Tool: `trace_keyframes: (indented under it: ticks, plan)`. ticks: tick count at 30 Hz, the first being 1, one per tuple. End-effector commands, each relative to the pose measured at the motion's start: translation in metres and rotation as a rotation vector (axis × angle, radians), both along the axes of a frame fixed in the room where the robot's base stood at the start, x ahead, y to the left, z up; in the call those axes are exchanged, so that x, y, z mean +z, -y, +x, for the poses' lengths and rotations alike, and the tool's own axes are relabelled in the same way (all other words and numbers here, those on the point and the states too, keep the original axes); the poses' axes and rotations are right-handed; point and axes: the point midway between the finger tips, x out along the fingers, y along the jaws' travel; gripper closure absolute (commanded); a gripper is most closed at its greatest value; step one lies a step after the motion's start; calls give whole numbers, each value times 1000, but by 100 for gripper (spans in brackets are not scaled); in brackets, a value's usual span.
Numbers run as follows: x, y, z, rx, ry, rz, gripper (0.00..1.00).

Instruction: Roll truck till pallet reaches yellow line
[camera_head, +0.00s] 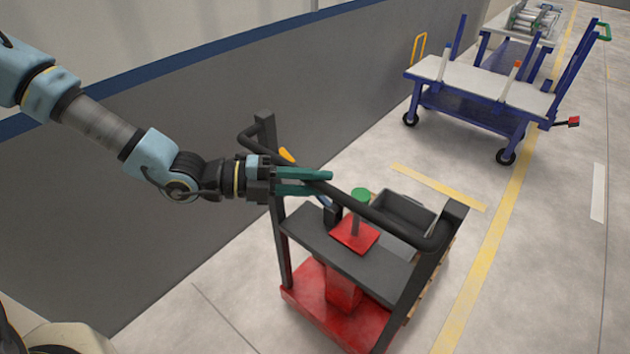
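The truck (340,322) has a red base and a dark upright frame, with a black handle bar (385,217) across its top. My gripper (322,182), with teal fingers, is at the left part of this bar. Its fingers lie either side of the bar and look closed on it, though the contact is partly hidden. Only a thin wooden edge of the pallet (432,288) shows, beyond the truck's right post; the rest is hidden. A short yellow line (438,187) crosses the floor beyond the truck, apart from the visible pallet edge.
A dark open crate (405,212) stands beyond the truck's frame. A long yellow line (497,228) runs along the floor at right. A blue cart (480,92) stands farther back. A grey wall (130,205) is at left. Floor between truck and cart is clear.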

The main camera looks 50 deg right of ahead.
Motion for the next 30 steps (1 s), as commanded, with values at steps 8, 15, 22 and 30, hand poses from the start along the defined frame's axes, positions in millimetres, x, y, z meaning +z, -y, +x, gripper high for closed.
trace_keyframes:
  ticks: [8, 15, 22, 30]
  plan:
    - [0, 0, 0, 0, 0, 0, 100]
    - [0, 0, 0, 0, 0, 0, 100]
    - [0, 0, 0, 0, 0, 0, 100]
    - [0, 0, 0, 0, 0, 0, 100]
